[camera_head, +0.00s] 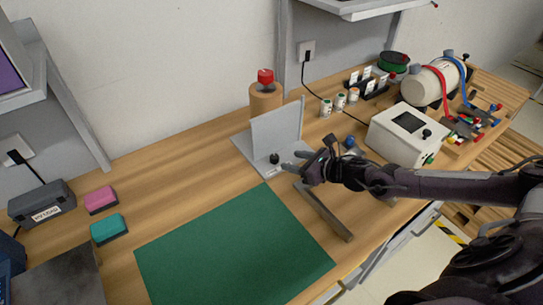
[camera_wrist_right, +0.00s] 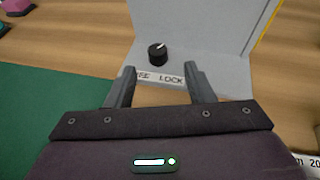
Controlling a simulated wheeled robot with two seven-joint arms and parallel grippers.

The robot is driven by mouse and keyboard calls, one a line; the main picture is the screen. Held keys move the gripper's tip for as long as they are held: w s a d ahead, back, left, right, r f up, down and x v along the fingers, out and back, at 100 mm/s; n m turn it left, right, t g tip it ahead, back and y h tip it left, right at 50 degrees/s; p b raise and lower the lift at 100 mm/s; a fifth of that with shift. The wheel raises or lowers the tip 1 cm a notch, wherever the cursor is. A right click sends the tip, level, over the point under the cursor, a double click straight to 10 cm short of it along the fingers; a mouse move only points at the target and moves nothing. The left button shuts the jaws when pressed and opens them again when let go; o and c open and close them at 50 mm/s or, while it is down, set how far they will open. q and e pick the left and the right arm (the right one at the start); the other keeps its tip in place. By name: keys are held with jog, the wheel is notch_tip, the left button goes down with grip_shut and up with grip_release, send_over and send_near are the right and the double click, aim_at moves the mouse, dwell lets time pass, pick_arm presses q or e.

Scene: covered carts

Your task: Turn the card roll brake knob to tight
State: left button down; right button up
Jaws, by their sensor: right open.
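A small black knob (camera_head: 275,158) with a white pointer line sits on the base of a grey L-shaped stand (camera_head: 275,133). In the right wrist view the knob (camera_wrist_right: 157,54) has its pointer line toward the upper right. A white label (camera_wrist_right: 165,77) in front of it reads "LOCK" on the right; the left word is partly hidden by a finger. My right gripper (camera_head: 290,162) is open and empty beside the knob. Its fingers (camera_wrist_right: 160,80) stand apart, with the knob just beyond the tips, untouched as far as I can see. My left gripper is not in view.
A brown roll (camera_head: 264,102) with a red top stands behind the grey stand. A green mat (camera_head: 233,250) lies in front. A white box (camera_head: 400,150) with a dark screen and small jars (camera_head: 340,101) are to the right. Pink (camera_head: 101,200) and teal (camera_head: 109,228) blocks lie left.

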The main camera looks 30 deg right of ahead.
aim_at(276, 158)
jog(key=x, duration=0.1)
jog(key=p+x, duration=0.1)
jog(key=shift+w+a+r, duration=0.1)
jog(key=shift+w+a, duration=0.25)
jog(key=shift+a, duration=0.05)
jog(key=x, duration=0.3)
jog(key=shift+w+f+p, duration=0.15)
jog(key=shift+f+p, duration=0.05)
jog(key=shift+p, duration=0.15)
jog(key=shift+w+f, duration=0.1)
jog(key=shift+w, duration=0.1)
jog(key=c, duration=1)
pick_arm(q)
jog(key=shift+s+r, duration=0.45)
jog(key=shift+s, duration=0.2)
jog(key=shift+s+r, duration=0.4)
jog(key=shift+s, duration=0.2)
pick_arm(e)
jog(key=shift+a, duration=0.1)
